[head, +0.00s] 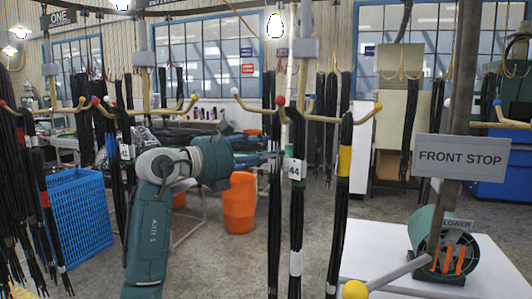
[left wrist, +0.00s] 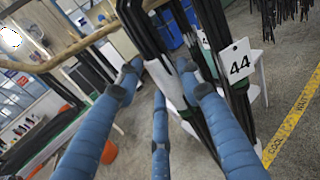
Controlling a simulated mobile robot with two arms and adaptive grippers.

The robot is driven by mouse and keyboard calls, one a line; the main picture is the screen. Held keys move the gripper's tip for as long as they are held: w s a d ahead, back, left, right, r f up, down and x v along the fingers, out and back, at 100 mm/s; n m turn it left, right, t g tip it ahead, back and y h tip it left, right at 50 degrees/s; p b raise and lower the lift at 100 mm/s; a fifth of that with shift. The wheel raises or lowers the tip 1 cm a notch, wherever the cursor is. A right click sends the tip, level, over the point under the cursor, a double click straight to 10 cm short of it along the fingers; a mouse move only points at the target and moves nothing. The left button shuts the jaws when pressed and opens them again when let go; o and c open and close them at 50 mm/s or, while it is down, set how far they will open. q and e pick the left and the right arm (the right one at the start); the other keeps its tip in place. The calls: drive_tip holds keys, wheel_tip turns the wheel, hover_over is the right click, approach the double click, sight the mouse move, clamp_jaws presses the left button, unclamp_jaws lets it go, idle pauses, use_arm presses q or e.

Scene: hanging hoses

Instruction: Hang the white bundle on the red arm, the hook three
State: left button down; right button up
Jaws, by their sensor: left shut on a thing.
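My left gripper (head: 268,158) comes in from the left and its blue fingers close on a black hose bundle with a white band (left wrist: 165,85). The 44 tag also shows in the left wrist view (left wrist: 238,62). No label for hook three is readable. My right gripper is out of view.
Other hook arms end in a white ball (head: 234,92) and a yellow ball (head: 378,106). More bundles hang at left and right. A FRONT STOP sign (head: 461,157) on a post and a white table (head: 390,245) stand at right. A blue crate (head: 80,215) is at left.

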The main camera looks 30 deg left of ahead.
use_arm(q)
drive_tip(key=c, duration=1)
unclamp_jaws()
drive_tip(key=shift+r, duration=0.25)
drive_tip(key=shift+c, duration=0.2)
drive_tip(key=v, duration=1.2)
drive_tip(key=shift+s, duration=0.2)
